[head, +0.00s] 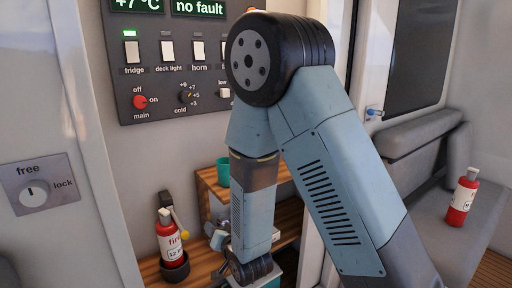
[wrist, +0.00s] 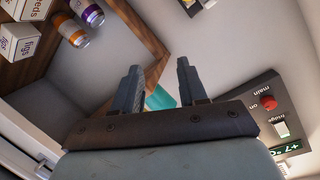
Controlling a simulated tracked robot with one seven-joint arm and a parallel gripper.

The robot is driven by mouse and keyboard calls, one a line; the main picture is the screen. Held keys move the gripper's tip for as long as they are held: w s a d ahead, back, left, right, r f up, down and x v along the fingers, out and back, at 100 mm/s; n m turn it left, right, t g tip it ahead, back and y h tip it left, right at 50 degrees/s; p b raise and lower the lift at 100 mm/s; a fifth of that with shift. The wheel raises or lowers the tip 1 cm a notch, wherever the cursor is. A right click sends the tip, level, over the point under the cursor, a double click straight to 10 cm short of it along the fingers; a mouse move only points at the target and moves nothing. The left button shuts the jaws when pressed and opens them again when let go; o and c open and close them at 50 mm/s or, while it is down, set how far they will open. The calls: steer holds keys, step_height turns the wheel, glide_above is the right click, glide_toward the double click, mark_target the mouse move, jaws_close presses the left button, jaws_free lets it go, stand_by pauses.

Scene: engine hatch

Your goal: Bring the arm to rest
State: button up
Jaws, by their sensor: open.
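My arm (head: 325,165) is bent, with its large round joint high in front of the switch panel and its lower part hanging down toward the wooden shelf. My gripper (wrist: 160,75) is open in the wrist view, its two dark fingers apart with nothing held between them. In the head view the gripper is small and partly hidden by my arm, low beside the shelf. A teal cup (head: 222,172) stands on the shelf behind my arm. A teal patch shows beyond the fingers in the wrist view (wrist: 160,98); it seems to be this cup.
A fire extinguisher (head: 170,240) stands in a holder at the lower left. The switch panel (head: 185,60) is on the wall. Boxes (wrist: 18,40) and jars (wrist: 70,28) show at the wrist view's upper left. Another red bottle (head: 462,198) is on the grey bench (head: 425,215).

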steer(key=d+r+g+h, duration=0.3)
steer(key=d+r+h, duration=0.2)
steer(key=d+r, duration=1.3)
steer(key=s+d+r+g+h, duration=0.1)
steer(key=s+d+r, duration=0.3)
steer(key=s+d, duration=0.5)
steer(key=s+d+r+g+h, duration=0.2)
steer(key=s+d+r+g, duration=0.1)
steer(key=s+d, duration=0.5)
steer(key=shift+s+d+r, duration=0.35)
steer(key=shift+s+d, duration=0.05)
steer(key=shift+s, duration=1.3)
